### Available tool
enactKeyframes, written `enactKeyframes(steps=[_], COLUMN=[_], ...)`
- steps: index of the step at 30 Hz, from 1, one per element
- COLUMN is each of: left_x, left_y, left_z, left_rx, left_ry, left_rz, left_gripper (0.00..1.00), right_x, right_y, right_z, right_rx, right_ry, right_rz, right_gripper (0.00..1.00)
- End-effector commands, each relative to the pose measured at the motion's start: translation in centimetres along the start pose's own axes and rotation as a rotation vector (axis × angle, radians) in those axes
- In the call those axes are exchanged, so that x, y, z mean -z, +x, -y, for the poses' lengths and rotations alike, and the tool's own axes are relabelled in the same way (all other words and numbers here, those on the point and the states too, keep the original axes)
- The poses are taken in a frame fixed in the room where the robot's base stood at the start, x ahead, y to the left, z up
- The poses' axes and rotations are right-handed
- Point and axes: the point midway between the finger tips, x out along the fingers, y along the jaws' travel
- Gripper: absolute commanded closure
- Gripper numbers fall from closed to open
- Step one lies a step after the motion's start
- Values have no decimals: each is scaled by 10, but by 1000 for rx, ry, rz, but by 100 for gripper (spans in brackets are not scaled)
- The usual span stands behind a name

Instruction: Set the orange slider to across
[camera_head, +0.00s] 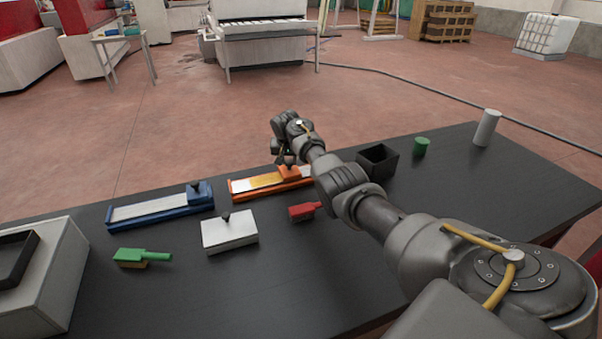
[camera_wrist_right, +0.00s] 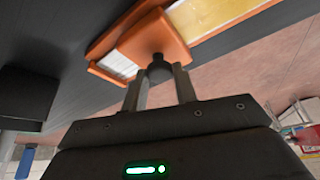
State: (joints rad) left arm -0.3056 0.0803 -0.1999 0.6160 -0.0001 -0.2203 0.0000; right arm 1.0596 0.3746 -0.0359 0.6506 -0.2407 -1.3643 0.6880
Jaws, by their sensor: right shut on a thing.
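The orange slider (camera_head: 243,193) lies on the dark table, a long orange tray with a white and yellow strip. Its orange carriage (camera_head: 290,173) sits toward the right part of the track, partly hidden by my gripper. My right gripper (camera_head: 286,158) is above the carriage. In the right wrist view, the fingers of my right gripper (camera_wrist_right: 159,80) are shut on the dark round knob (camera_wrist_right: 159,68) on the orange carriage (camera_wrist_right: 155,40). White strip shows on one side of the carriage and yellow strip (camera_wrist_right: 208,15) on the other. My left gripper is not in view.
A blue slider (camera_head: 158,210) lies to the left. A white block with a knob (camera_head: 229,232), a red-handled tool (camera_head: 303,211) and a green-handled tool (camera_head: 141,256) lie nearer. A black open box (camera_head: 377,162), green cylinder (camera_head: 421,147) and grey cylinder (camera_head: 487,127) stand right.

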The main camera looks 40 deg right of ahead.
Motion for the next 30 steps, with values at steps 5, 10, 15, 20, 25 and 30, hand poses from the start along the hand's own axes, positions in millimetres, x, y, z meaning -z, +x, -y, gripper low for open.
enactKeyframes(steps=[5, 10, 15, 20, 25, 30], left_x=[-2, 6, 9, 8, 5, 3], left_y=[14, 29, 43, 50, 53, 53], left_z=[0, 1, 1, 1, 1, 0], left_rx=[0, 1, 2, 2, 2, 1], left_ry=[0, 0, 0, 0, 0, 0], left_rz=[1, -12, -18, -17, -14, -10], left_gripper=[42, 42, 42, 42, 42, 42], right_x=[-15, -38, -54, -64, -69, -70], right_y=[-3, -10, -18, -24, -27, -28], right_z=[53, 110, 148, 168, 176, 179], right_rx=[1, 4, 5, 5, 4, 4], right_ry=[-12, -23, -28, -26, -23, -22], right_rz=[6, 7, 5, 6, 6, 6], right_gripper=[100, 100, 100, 100, 100, 100])
